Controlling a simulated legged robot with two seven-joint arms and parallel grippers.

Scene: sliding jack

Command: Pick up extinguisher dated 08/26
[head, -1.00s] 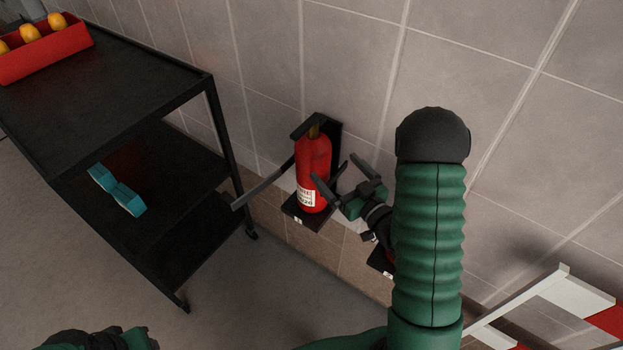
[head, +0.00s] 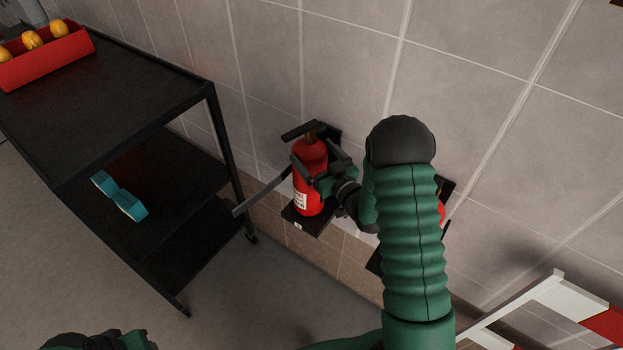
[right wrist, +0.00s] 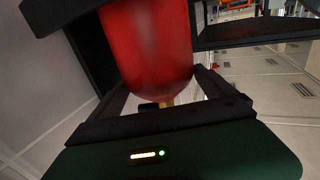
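A red extinguisher (head: 310,158) with a white label (head: 301,201) stands upright in a black wall bracket (head: 306,222). The label's date is too small to read. My right gripper (head: 322,174) is at its upper body, with its fingers on either side. In the right wrist view, the red body (right wrist: 150,50) lies between the spread fingers (right wrist: 163,90), with a gap showing beside it. A second red extinguisher (head: 441,214) is mostly hidden behind my right arm. My left gripper (head: 100,340) shows only partly at the bottom left edge.
A black shelf cart (head: 130,95) stands to the left, with a red box (head: 45,60) of orange-yellow items on top and a teal object (head: 118,197) below. A tiled wall is behind the bracket. A red-and-white barrier (head: 560,300) stands at the lower right.

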